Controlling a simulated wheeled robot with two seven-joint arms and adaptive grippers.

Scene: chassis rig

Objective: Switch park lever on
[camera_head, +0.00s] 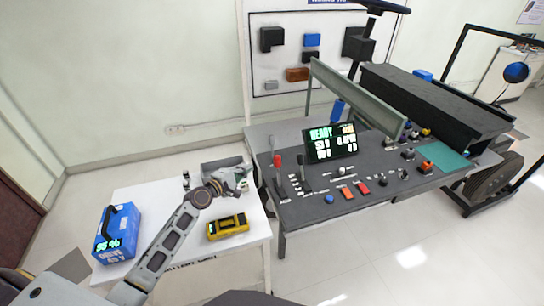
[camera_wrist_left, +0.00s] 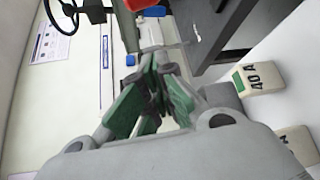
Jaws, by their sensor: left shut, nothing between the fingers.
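The dark grey control console (camera_head: 395,185) carries several levers along its left end. One upright lever has a red knob (camera_head: 277,160), and a black-topped lever (camera_head: 300,161) stands to its right. I cannot read which one is marked park. My left gripper (camera_head: 246,178) is just left of the console edge, over the white table's back right corner, apart from the red-knobbed lever. In the left wrist view its green-padded fingers (camera_wrist_left: 158,88) are shut together with nothing between them. A red knob (camera_wrist_left: 140,4) shows beyond them at the top edge. My right gripper is not in view.
The white table (camera_head: 150,195) holds a blue battery-like box (camera_head: 117,232), a yellow meter (camera_head: 228,226) and a grey tray (camera_head: 222,165). A lit READY display (camera_head: 331,143) stands on the console, below a slanted grey-green panel (camera_head: 355,98). White blocks, one marked 40A (camera_wrist_left: 260,77), show in the wrist view.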

